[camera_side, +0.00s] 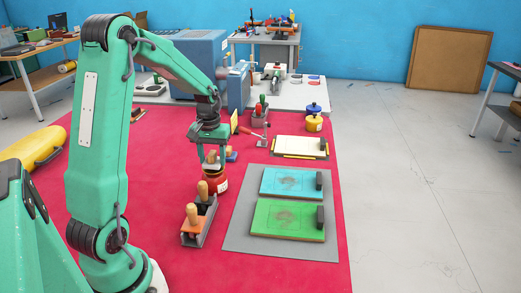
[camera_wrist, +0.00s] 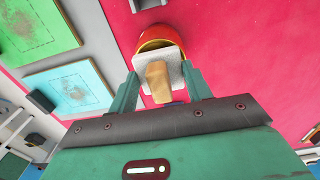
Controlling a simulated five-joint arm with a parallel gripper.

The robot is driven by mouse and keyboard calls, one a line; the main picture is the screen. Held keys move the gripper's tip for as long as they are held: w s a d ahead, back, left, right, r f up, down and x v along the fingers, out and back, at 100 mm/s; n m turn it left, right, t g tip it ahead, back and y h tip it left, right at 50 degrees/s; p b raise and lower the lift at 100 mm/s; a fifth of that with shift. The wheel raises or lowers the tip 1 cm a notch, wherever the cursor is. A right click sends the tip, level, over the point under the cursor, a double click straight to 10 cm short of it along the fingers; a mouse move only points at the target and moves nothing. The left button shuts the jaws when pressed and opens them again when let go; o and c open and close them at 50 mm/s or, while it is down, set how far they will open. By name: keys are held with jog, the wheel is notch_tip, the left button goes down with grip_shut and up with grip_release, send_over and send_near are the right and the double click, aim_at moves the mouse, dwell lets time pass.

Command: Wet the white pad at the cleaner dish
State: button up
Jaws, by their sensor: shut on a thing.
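My gripper (camera_wrist: 158,88) is shut on the wooden handle (camera_wrist: 158,80) of the white pad (camera_wrist: 174,72). In the side view my gripper (camera_side: 211,160) is directly over the red dish (camera_side: 221,184), with its fingertips close to the rim. In the wrist view the dish's orange-red rim (camera_wrist: 158,29) shows just beyond the pad, which covers part of the opening. The pad's underside is hidden, and I cannot tell whether it touches the inside of the dish.
A grey rack (camera_side: 193,237) with wooden-handled pads stands in front of the dish. To the right, a blue board (camera_side: 291,183) and a green board (camera_side: 287,219) lie on a grey mat (camera_side: 237,220). A yellow pot (camera_side: 314,122) and a white tray (camera_side: 300,146) stand behind.

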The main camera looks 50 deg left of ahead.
aim_at(212, 153)
jog(key=shift+f, duration=0.9)
dwell(1.2)
jog(key=shift+r, duration=0.15)
dwell(0.4)
jog(key=shift+r, duration=3.4)
jog(key=shift+d, duration=0.1)
jog(key=w+d+r+m, duration=0.2)
jog(key=d+m, duration=0.2)
jog(key=d, duration=0.7)
jog(key=w+d+r+m, duration=0.2)
jog(key=d+m, duration=0.3)
jog(key=d, duration=0.6)
jog(key=shift+w+d, duration=0.2)
jog(key=shift+w, duration=0.4)
